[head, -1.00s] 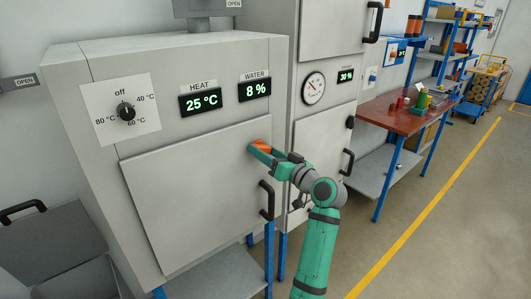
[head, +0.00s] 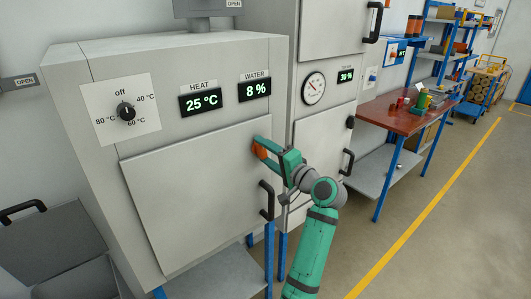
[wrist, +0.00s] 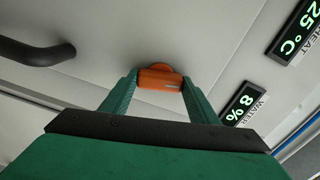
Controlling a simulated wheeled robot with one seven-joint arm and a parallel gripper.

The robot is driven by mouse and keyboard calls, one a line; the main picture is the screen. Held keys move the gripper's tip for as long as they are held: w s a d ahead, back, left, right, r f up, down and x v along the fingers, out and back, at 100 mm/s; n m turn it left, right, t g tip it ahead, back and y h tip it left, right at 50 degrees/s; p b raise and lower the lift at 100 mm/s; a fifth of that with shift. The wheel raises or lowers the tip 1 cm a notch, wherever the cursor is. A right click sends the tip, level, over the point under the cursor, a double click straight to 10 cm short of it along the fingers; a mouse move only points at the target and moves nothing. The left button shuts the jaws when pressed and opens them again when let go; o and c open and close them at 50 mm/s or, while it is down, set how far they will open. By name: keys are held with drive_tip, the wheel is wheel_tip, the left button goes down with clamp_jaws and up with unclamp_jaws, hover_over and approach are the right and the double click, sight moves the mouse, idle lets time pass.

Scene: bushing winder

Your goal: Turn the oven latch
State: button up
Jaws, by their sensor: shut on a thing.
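The oven (head: 200,190) is a light grey cabinet with a closed door and a black bar handle (head: 266,200) at the door's right side. The orange latch (head: 259,149) sits near the door's upper right corner. It also shows in the wrist view (wrist: 160,77), between the fingertips. My green gripper (head: 262,148) is shut on the latch, one finger on each side. In the wrist view my gripper (wrist: 160,88) reaches up to the oven front, and the fingers partly cover the latch's ends.
A dial (head: 126,112) and displays reading 25 °C (head: 201,101) and 8 % (head: 255,89) are above the door. A second cabinet (head: 325,120) with a gauge stands close on the right. Open floor (head: 420,240) lies right of my arm.

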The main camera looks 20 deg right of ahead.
drive_tip(key=shift+d+m, duration=0.15)
drive_tip(key=shift+m, duration=1.15)
drive_tip(key=o, duration=1)
drive_tip(key=shift+o, duration=0.2)
drive_tip(key=v, duration=1)
drive_tip(key=shift+s, duration=0.35)
drive_tip(key=shift+d, duration=0.1)
